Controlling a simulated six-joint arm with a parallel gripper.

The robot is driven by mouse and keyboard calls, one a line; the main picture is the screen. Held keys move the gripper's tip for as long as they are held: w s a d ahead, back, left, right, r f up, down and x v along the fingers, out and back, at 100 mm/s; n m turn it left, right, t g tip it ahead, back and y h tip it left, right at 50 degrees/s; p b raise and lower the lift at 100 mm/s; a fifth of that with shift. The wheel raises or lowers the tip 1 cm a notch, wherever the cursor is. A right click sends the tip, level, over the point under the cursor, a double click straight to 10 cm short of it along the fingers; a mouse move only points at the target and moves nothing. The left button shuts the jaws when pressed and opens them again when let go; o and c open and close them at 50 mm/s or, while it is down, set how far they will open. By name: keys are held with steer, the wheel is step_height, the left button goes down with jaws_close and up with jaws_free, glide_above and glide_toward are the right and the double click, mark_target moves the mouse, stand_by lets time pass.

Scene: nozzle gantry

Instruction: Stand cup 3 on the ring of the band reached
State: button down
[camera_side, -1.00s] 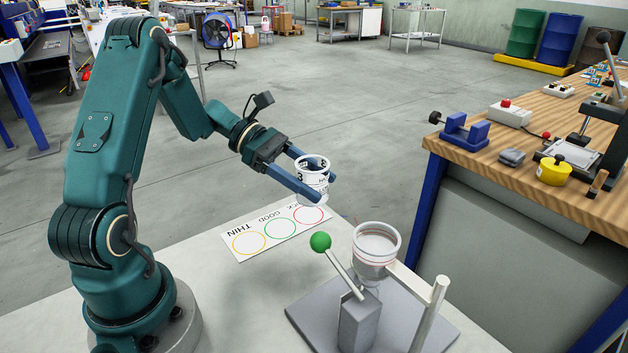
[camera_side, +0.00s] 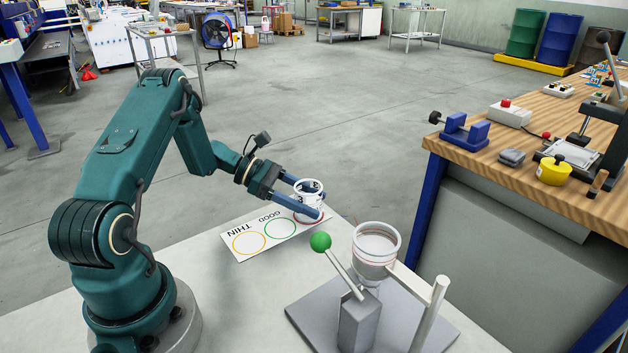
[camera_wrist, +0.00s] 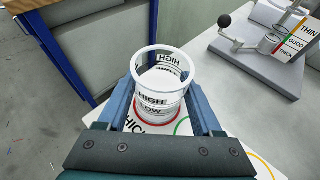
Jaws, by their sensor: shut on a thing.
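A clear cup with HIGH and LOW marks (camera_side: 309,188) is between the fingers of my gripper (camera_side: 317,203), upright. The wrist view shows the cup (camera_wrist: 160,97) gripped from both sides by my gripper (camera_wrist: 162,105). The cup is at the red ring (camera_side: 300,222), on the THICK end of the white card (camera_side: 229,241). The red ring (camera_wrist: 157,122) shows around the cup's lower end in the wrist view. I cannot tell whether the base touches the card. The yellow ring (camera_side: 249,243) and green ring (camera_side: 280,229) are empty.
In front of the card, a grey stand (camera_side: 312,318) carries a clear funnel-like cup (camera_side: 376,248) and a lever with a green ball (camera_side: 320,242). A wooden bench (camera_side: 480,150) with tools is at the right. The white table is clear left of the stand.

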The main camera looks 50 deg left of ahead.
steer(key=shift+c, duration=0.2)
jaws_free()
steer(key=shift+f, duration=0.15)
steer(key=shift+s+a+r, duration=0.15)
steer(key=shift+a+r, duration=0.1)
steer(key=shift+r, duration=0.05)
steer(key=v, duration=0.7)
steer(key=shift+f, duration=0.1)
